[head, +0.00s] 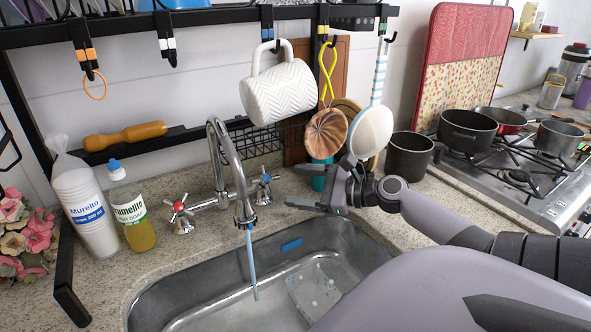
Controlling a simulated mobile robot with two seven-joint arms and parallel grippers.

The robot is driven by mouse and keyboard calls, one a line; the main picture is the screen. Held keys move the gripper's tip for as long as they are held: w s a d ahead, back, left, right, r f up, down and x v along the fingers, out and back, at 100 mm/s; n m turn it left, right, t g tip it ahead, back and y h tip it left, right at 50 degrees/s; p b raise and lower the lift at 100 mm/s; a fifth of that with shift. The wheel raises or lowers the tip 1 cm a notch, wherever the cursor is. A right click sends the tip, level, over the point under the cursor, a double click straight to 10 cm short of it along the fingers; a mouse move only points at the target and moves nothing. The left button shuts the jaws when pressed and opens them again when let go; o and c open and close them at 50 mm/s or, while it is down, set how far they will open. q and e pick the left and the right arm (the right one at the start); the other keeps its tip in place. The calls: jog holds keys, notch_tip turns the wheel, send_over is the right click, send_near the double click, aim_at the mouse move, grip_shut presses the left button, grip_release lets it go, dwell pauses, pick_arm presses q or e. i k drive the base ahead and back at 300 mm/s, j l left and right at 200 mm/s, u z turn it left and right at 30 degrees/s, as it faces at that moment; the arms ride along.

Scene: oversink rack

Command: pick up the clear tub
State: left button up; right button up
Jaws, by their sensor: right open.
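A clear, see-through tub (318,287) appears to lie in the steel sink, right of the water stream, with small white spots showing on or through it. Its right side runs close to my arm in the picture, so its full outline is hard to tell. My right gripper (303,188) is open above the counter behind the sink, its fingers pointing left. It is apart from the tub, up and behind it. A teal object (319,181) shows by its fingers; I cannot tell if they touch. My left gripper is not in view.
The tap (231,165) runs water into the sink (203,296). A white mug (285,92) and utensils hang from the black rack. A dark cup (409,156) stands right of my gripper. Bottles (133,212) stand left; pots (467,131) sit on the stove.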

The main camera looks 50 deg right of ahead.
aim_at(312, 293)
jog(key=k, duration=1.5)
